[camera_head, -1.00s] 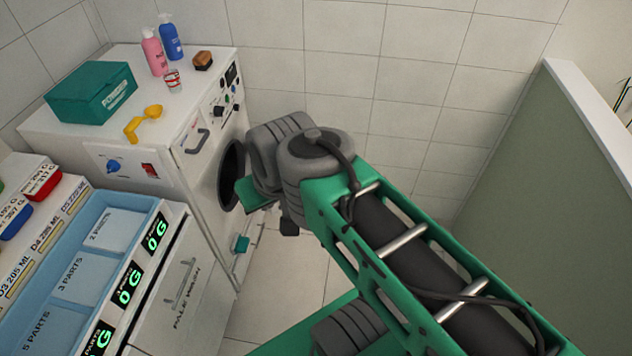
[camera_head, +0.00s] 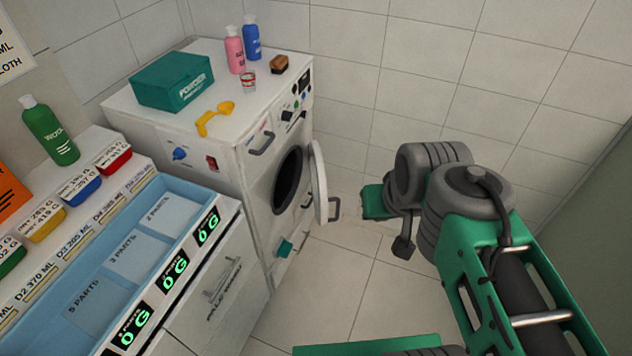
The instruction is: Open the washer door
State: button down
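The white washer (camera_head: 252,162) stands at the back left of the head view. Its round door (camera_head: 320,185) stands open, swung out toward the right on the side near the tiled wall. The dark round opening (camera_head: 288,181) shows beside it. My green and grey arm reaches in from the lower right. The green end of my gripper (camera_head: 374,202) is to the right of the door, with a small gap between them. The fingertips are mostly hidden behind the wrist, so I cannot tell how far they are spread.
A teal powder box (camera_head: 173,81), a yellow scoop (camera_head: 214,117), pink (camera_head: 235,50) and blue (camera_head: 252,38) bottles and a brush (camera_head: 279,65) sit on the washer. A blue tray (camera_head: 222,204) with weight displays is at the left. The tiled floor (camera_head: 340,270) is clear.

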aim_at(324, 182)
jog(key=u, duration=0.8)
jog(key=i, duration=0.9)
jog(key=u, duration=1)
